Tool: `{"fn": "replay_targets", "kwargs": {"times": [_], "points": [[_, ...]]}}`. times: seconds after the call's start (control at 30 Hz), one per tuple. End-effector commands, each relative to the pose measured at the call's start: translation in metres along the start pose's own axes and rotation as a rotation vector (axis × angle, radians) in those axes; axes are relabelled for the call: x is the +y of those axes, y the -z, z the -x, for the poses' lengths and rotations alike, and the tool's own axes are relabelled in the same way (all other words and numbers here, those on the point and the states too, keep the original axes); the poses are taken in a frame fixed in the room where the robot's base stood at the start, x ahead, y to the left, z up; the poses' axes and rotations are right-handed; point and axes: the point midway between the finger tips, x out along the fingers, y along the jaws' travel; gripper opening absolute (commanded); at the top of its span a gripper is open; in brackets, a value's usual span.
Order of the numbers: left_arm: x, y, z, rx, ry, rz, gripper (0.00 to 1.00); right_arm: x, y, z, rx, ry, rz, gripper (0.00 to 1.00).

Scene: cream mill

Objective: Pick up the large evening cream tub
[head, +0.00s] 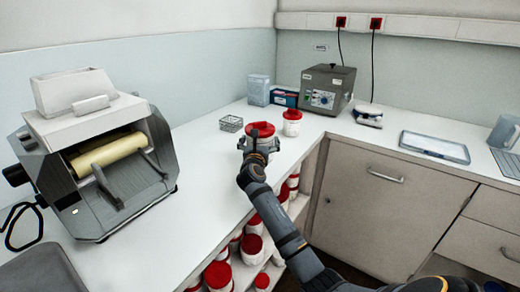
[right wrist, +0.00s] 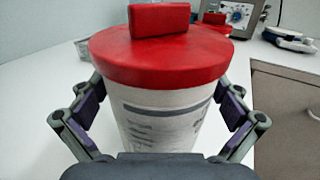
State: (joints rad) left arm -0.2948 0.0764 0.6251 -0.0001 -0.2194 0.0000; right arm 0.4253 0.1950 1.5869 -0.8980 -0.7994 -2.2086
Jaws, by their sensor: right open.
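A white tub with a red lid (head: 262,129) stands upright on the white counter, near its edge. In the right wrist view the same tub (right wrist: 165,110) fills the middle, with a raised red grip on its lid and dark print on its side; I cannot read the print. My right gripper (head: 260,143) is at the tub, its open fingers on both sides of it, and the right wrist view shows the fingers (right wrist: 163,112) around it, with a gap visible at the sides. A smaller red-lidded tub (head: 292,123) stands just behind to the right. My left gripper is not in view.
A roller mill (head: 95,150) stands on the left of the counter. A small wire basket (head: 231,123) is left of the tub. A grey device (head: 327,90) stands at the back corner. Several red-lidded tubs (head: 250,249) are on shelves below. A tray (head: 434,147) lies at right.

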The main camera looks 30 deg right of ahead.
Motion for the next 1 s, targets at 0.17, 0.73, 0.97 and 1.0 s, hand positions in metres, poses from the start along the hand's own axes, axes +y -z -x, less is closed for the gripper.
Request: {"fn": "replay_targets", "kwargs": {"times": [0.17,0.73,0.97,1.0], "points": [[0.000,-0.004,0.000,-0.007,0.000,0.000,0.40,0.000,0.000,-0.002,0.001,0.000,-0.001,1.00],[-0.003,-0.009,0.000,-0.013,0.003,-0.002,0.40,0.000,-0.001,-0.001,0.000,0.000,-0.001,0.61],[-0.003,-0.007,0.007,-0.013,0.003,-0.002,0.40,0.000,-0.026,-0.001,-0.003,0.000,-0.004,0.61],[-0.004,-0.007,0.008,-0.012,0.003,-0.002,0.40,0.000,-0.034,-0.001,-0.004,0.000,-0.003,0.61]]}}
